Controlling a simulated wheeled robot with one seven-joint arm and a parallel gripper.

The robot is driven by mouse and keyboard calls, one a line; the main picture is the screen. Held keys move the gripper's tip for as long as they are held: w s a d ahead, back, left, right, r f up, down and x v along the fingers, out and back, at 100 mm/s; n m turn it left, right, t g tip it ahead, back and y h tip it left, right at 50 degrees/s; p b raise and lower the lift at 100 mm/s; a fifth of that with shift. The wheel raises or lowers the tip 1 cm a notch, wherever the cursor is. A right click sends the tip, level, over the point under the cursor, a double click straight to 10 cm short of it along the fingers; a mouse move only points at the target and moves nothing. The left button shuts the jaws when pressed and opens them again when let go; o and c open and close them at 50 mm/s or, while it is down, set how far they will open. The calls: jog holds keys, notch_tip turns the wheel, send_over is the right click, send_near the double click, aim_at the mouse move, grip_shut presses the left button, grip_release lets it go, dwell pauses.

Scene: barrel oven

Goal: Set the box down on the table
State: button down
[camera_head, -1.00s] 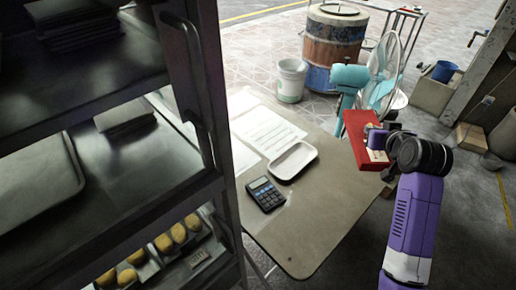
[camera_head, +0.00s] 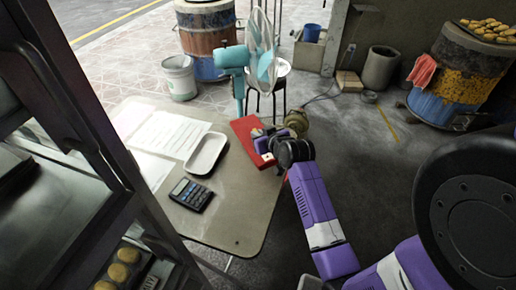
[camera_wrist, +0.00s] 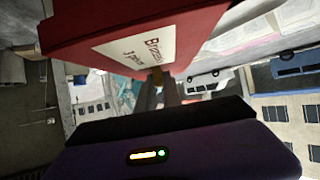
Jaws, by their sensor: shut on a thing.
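A red box (camera_head: 247,133) is held in my gripper (camera_head: 270,138) at the right side of the table (camera_head: 232,215). In the wrist view the box (camera_wrist: 130,32) fills the upper part, with a white printed label facing the camera. My gripper is shut on the box; its fingers (camera_wrist: 168,92) show dark below it. The box appears over or beside the table's right edge; whether it touches the tabletop cannot be told.
A white tray (camera_head: 206,153), a calculator (camera_head: 190,194) and paper sheets (camera_head: 170,134) lie on the table. A turquoise fan (camera_head: 232,58) stands behind it. A dark rack (camera_head: 60,190) with trays is at the left. The table's front right area is clear.

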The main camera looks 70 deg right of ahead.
jog(key=shift+f, duration=3.25)
jog(key=shift+f, duration=0.15)
jog(key=c, duration=1.5)
grip_release()
